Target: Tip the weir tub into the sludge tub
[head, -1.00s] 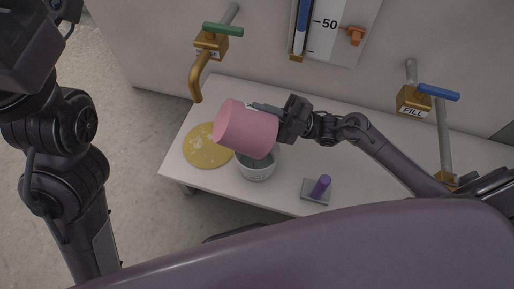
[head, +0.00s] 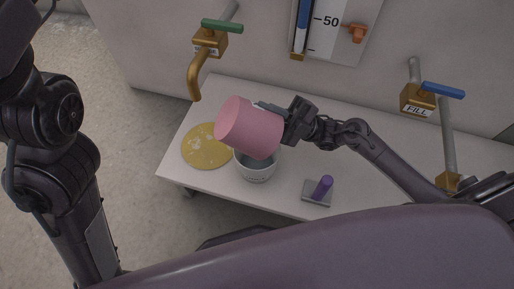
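A pink tub (head: 248,128) is held tilted in the air, its closed end towards the upper left. It hangs above a white-grey tub (head: 257,172) that stands on the bench and shows lettering on its side, too small to read. The pink tub hides part of the lower tub's opening. My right gripper (head: 284,122) is shut on the pink tub's right side. My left arm fills the left edge, and its gripper is outside the picture. I cannot read which tub is labelled weir or sludge.
A speckled yellow disc (head: 203,150) lies on the bench (head: 300,155) left of the tubs. A purple peg on a grey base (head: 318,192) stands at the front. A green-handled tap (head: 208,45) and a blue-handled FILL tap (head: 418,98) are on the wall.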

